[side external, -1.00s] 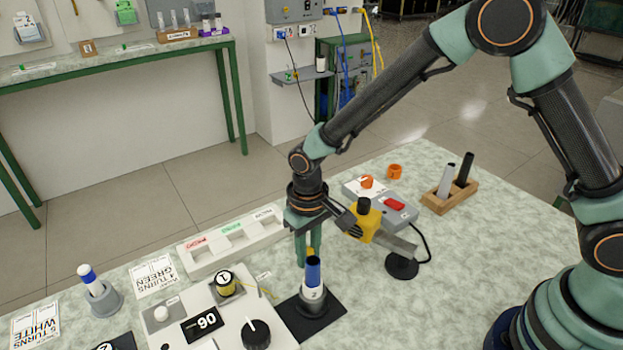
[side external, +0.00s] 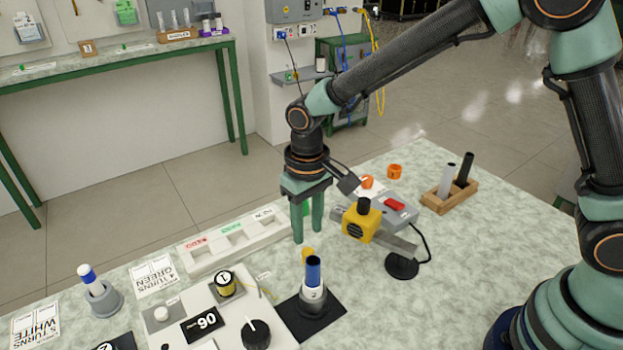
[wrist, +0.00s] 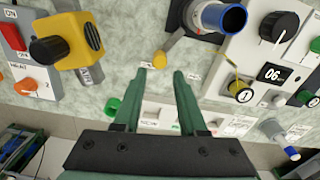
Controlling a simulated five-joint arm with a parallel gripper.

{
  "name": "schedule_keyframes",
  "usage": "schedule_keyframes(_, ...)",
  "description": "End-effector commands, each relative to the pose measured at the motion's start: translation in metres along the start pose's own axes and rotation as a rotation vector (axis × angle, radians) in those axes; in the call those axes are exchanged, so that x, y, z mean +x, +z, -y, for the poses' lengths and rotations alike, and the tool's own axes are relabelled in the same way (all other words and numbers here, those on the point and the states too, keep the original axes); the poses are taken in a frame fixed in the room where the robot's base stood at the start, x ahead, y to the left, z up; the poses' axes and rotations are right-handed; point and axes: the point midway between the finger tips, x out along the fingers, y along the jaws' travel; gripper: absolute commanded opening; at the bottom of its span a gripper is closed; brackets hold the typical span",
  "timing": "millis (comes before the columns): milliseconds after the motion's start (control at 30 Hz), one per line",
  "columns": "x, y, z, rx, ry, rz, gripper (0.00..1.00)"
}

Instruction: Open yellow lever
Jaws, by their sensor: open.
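The yellow lever (side external: 307,254) is at the far side of the grey holder (side external: 313,303) that holds an upright blue and white rod (side external: 313,278). In the wrist view the lever (wrist: 170,47) is a short yellow arm with a rounded end, beside the blue tube end (wrist: 222,17). My gripper (side external: 308,238) points down with its fingers apart and empty. In the wrist view the gripper (wrist: 160,74) has its fingertips just short of the lever's rounded end, with a gap between. The lever's pivot is partly hidden behind the rod in the side view.
A yellow and black tool head (side external: 361,224) on a stand is close to the right of my gripper. A white sorting tray (side external: 230,241) lies to the left. A panel with a black dial (side external: 255,334) is in front. A wooden rack (side external: 449,197) stands back right.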

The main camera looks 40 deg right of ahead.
Motion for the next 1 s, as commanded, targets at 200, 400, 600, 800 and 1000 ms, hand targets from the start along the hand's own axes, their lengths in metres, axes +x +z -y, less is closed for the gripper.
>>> schedule_keyframes(200,-0.037,-0.001,0.000,0.000,-0.001,-0.004,0.41)
schedule_keyframes(400,-0.051,0.000,0.000,0.000,0.000,-0.001,0.41)
schedule_keyframes(600,-0.051,0.000,0.000,0.000,0.000,0.000,0.41)
schedule_keyframes(800,-0.055,0.000,-0.003,0.003,-0.003,-0.009,0.41)
schedule_keyframes(1000,-0.090,0.010,-0.036,0.025,-0.022,-0.086,0.41)
